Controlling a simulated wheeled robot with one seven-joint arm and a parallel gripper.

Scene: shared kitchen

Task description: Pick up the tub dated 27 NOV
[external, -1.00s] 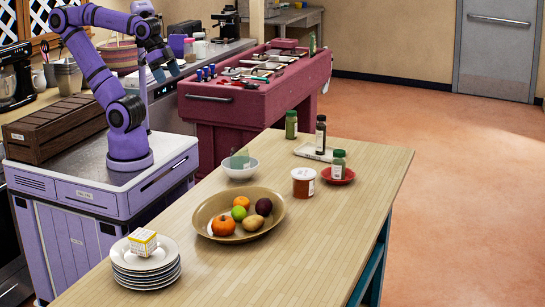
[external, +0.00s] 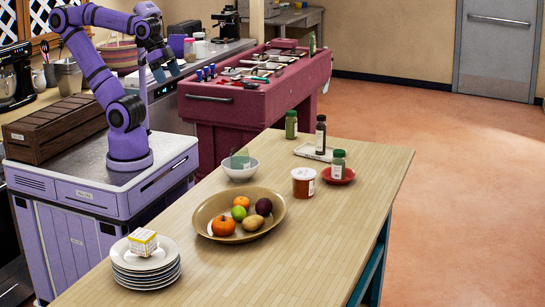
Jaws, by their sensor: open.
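A small tub (external: 303,187) with a white lid and reddish-brown contents stands upright on the wooden table, right of the fruit bowl. It has a pale label, but any date on it is too small to read. No other tub like it shows clearly on the table. My gripper (external: 167,72) is raised over the counter side at the upper left, pointing down, open and empty. It is well apart from the tub.
Near the tub are a green-capped jar (external: 339,162) on a red saucer (external: 348,176), a dark bottle (external: 320,134), a green jar (external: 291,124) and a white bowl (external: 234,172). A fruit bowl (external: 207,225) and stacked plates (external: 146,277) stand nearer. The table's right side is clear.

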